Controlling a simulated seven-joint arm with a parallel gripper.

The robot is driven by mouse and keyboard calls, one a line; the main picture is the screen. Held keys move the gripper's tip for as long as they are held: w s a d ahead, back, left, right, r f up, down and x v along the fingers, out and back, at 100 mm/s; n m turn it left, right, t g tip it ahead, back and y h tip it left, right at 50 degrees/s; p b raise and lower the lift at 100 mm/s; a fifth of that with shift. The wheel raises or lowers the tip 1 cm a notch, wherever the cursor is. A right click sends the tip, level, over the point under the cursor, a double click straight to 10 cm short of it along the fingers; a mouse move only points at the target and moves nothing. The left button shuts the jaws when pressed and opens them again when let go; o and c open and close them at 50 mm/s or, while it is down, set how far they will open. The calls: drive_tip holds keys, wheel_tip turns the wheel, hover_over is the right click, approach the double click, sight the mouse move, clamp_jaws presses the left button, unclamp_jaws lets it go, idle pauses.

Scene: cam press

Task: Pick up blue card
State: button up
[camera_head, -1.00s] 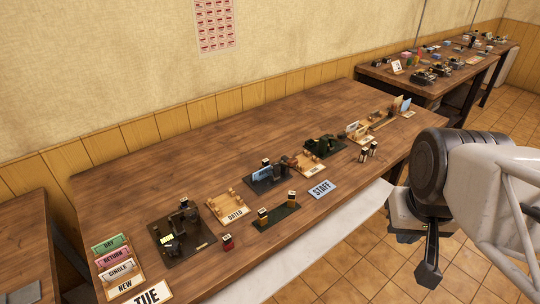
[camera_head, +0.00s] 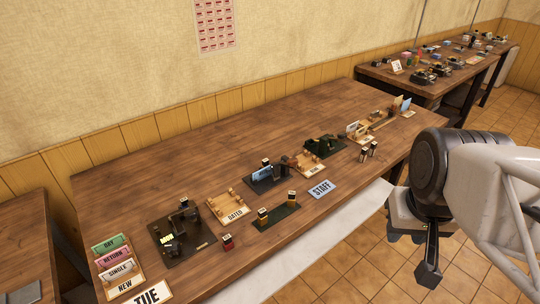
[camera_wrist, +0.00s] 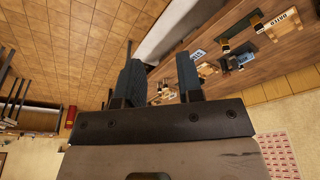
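A blue card (camera_head: 262,173) stands in a dark press near the middle of the table. A flat light-blue card or plate reading STAFF (camera_head: 321,188) lies on the table to its right. Another blue card (camera_head: 405,104) stands in a wooden holder at the table's far right end. My gripper (camera_wrist: 160,78) is open and empty, with a clear gap between its two fingers in the wrist view. In the head view it hangs at the right, beyond the table's front edge and apart from all the cards.
A wooden rack at the front left holds green, pink and white cards (camera_head: 112,258). A dark press (camera_head: 182,235), a DATED wooden tray (camera_head: 226,208) and a stand of small stamps (camera_head: 277,216) fill the front. The back of the table (camera_head: 180,160) is clear.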

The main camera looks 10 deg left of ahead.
drive_tip(key=m+g, duration=0.3)
drive_tip(key=m, duration=0.6)
hover_over(263, 173)
drive_tip(key=s+a, duration=0.2)
wheel_tip(263, 173, down, 19)
drive_tip(key=shift+w+d+r, duration=0.2)
drive_tip(key=shift+d, duration=0.05)
drive_tip(key=shift+f, duration=1.3)
